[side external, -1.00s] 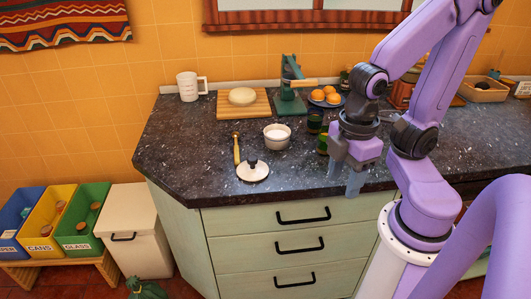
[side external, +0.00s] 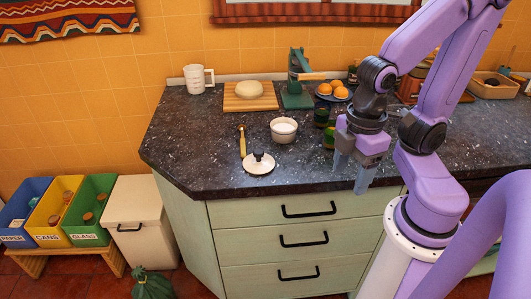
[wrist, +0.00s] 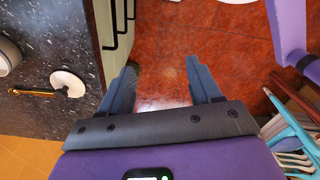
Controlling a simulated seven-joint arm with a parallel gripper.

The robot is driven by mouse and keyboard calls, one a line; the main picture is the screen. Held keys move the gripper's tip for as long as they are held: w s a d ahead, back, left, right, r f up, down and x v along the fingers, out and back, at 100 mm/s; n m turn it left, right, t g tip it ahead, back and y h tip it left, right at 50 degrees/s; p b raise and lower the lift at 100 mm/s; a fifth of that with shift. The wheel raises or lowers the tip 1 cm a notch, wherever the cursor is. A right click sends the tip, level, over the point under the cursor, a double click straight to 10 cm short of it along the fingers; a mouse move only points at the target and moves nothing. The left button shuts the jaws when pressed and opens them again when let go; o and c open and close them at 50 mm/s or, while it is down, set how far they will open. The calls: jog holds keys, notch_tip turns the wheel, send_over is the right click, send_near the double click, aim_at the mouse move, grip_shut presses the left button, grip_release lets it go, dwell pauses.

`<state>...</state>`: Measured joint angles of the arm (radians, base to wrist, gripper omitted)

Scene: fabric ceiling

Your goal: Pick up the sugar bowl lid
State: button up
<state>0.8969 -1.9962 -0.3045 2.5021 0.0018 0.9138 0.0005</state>
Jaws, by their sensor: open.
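The sugar bowl lid (side external: 259,166) is a white disc with a dark knob. It lies on the dark speckled counter near its front edge; in the wrist view it is at the left (wrist: 68,84). The white sugar bowl (side external: 284,129) stands behind it, open at the top; it is cut by the left edge of the wrist view (wrist: 8,56). My gripper (side external: 352,180) is open and empty, to the right of the lid at the counter's front edge. In the wrist view the fingers (wrist: 163,82) are spread over the red floor.
A wooden-handled utensil (side external: 242,141) lies just left of the lid. Green glasses (side external: 328,136) stand close behind my gripper. A board with dough (side external: 249,91), a green press (side external: 297,80) and a plate of oranges (side external: 333,91) are at the back.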

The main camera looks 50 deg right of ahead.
notch_tip(320, 180, up, 5)
jog(key=n+h, duration=0.2)
jog(key=n, duration=0.3)
send_over(258, 152)
jog(key=a, duration=0.1)
jog(key=f, duration=0.8)
jog(key=d+f, duration=0.1)
jog(key=f, duration=0.3)
jog(key=shift+w+d+f, duration=0.1)
jog(key=shift+w+f, duration=0.05)
jog(key=shift+w, duration=0.05)
jog(key=shift+s+f, duration=0.15)
jog(key=shift+f, duration=2.5)
jog(key=c, duration=1.1)
